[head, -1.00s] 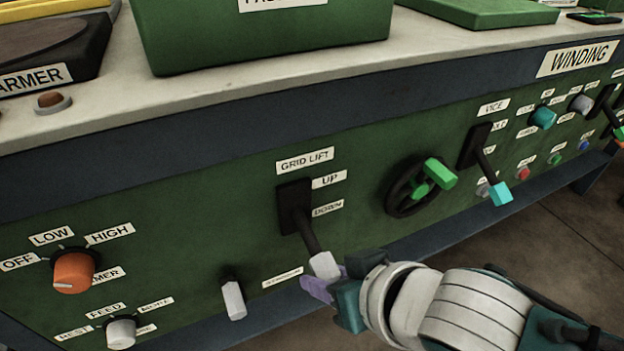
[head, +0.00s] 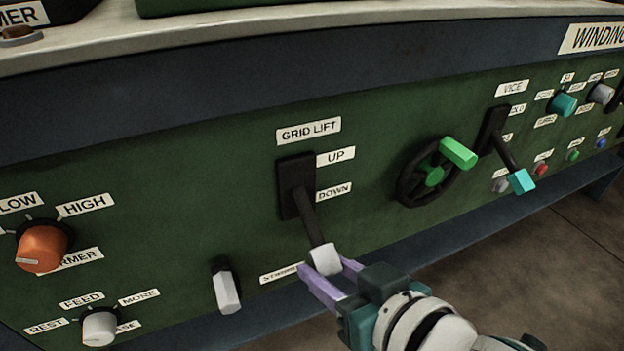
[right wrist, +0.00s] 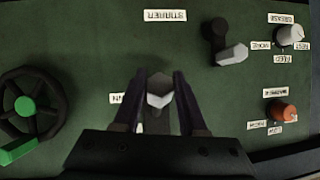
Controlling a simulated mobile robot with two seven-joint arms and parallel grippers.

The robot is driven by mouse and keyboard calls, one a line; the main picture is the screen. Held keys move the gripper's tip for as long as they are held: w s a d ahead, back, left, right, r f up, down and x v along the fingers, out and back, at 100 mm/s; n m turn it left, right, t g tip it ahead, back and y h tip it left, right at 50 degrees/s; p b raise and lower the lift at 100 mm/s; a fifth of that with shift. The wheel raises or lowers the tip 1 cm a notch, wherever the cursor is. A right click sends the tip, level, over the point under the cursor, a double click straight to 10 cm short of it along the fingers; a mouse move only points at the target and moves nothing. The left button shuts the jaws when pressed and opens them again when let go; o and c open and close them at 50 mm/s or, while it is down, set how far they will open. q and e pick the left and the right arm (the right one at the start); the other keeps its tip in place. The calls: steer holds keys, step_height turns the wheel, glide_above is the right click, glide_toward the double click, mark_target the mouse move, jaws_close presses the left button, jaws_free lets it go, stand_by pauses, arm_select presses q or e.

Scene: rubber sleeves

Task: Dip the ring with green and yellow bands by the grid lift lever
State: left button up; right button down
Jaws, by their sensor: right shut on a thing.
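The grid lift lever (head: 311,220) has a black shaft and a white knob and sticks out of a dark slot plate on the green panel. It slants downward, below the DOWN label. My right gripper (head: 326,268) is shut on the white knob, with its purple fingers on either side. In the right wrist view the knob (right wrist: 159,90) sits between the two dark fingers. My left gripper is not in view. No ring with green and yellow bands shows in these frames.
A black handwheel (head: 428,175) with a green handle and the vice lever (head: 506,152) with a cyan knob are to the right. A white-tipped lever (head: 227,290), an orange knob (head: 42,248) and a white feed knob (head: 100,326) are to the left. A pale worktop edge (head: 200,40) runs above.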

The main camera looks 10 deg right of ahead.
steer(key=shift+d+f, duration=0.1)
steer(key=shift+f, duration=0.05)
steer(key=c, duration=0.8)
jaws_free()
steer(key=shift+c, duration=0.2)
steer(key=o, duration=0.4)
steer(key=shift+w, duration=0.1)
steer(key=p+v, duration=0.5)
steer(key=v, duration=0.5)
